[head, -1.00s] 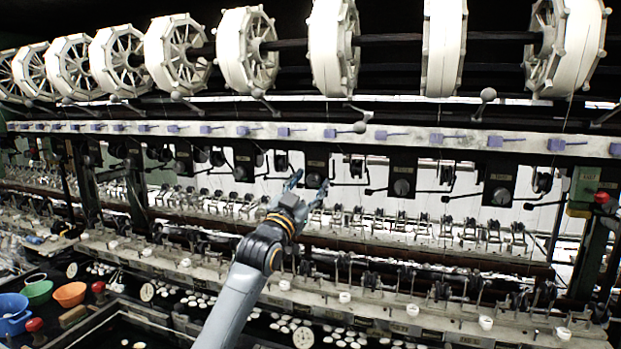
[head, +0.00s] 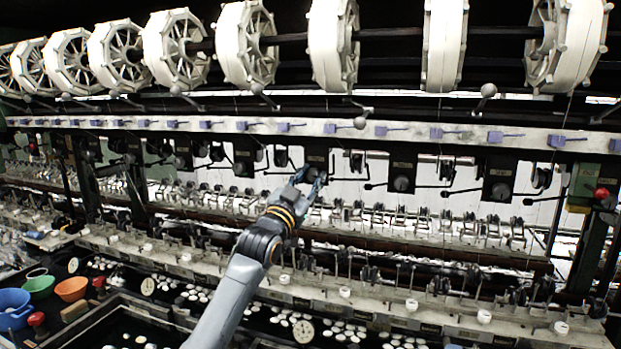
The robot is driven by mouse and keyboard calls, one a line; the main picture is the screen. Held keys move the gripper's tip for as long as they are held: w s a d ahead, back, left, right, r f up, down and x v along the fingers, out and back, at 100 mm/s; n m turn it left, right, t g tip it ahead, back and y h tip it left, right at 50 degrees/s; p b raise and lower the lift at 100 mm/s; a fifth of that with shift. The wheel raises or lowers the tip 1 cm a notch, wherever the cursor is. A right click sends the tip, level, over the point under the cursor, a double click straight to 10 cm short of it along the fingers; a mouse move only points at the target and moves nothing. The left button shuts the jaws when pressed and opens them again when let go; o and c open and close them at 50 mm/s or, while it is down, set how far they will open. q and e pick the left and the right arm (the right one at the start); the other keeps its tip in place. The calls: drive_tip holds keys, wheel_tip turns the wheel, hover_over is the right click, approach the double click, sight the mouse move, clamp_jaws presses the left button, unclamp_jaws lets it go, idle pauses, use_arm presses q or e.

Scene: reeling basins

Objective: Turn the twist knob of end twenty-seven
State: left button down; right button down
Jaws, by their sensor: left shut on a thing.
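A row of black plates with round grey twist knobs hangs under the pale rail; labels on them are too small to read. My left gripper (head: 309,180) is at the lower part of one plate (head: 317,158) near the middle of the head view. It is shut on the twist knob there, and its fingers mostly hide the knob. Other knobs show to the right, one on a plate (head: 402,184) and one farther right (head: 500,192). My right gripper is not in view.
Large white reels (head: 334,48) line the top. Guide wires and thin levers stick out between the plates. A lower ledge carries white cups (head: 411,305). Coloured bowls (head: 70,289) and dark basins lie at the lower left. A post with a red knob (head: 601,193) stands at right.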

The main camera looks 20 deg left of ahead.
use_arm(q)
drive_tip(key=m, duration=0.1)
drive_tip(key=m+h+p, duration=0.1)
drive_tip(key=m+p, duration=0.1)
drive_tip(key=shift+a+r+m+g, duration=0.15)
drive_tip(key=shift+r+m+g, duration=0.15)
drive_tip(key=shift+m, duration=0.1)
drive_tip(key=m+g+h+p, duration=0.1)
drive_tip(key=m+p, duration=0.2)
drive_tip(key=m+g+h+p, duration=0.1)
drive_tip(key=m+p, duration=0.2)
drive_tip(key=m+g+p, duration=0.1)
drive_tip(key=m+p, duration=0.1)
drive_tip(key=p, duration=0.2)
drive_tip(key=shift+r+m+h, duration=0.1)
drive_tip(key=shift+m+h, duration=0.3)
drive_tip(key=shift+m+g, duration=0.3)
drive_tip(key=shift+m, duration=0.2)
drive_tip(key=shift+m+g+p, duration=0.3)
drive_tip(key=shift+m+p, duration=0.1)
drive_tip(key=shift+m, duration=0.5)
drive_tip(key=m+g, duration=0.1)
drive_tip(key=m, duration=0.1)
drive_tip(key=shift+m+y, duration=0.3)
drive_tip(key=shift+m, duration=0.1)
drive_tip(key=shift+f+m+g, duration=0.2)
drive_tip(key=shift+m+g, duration=0.1)
drive_tip(key=shift+m, duration=0.4)
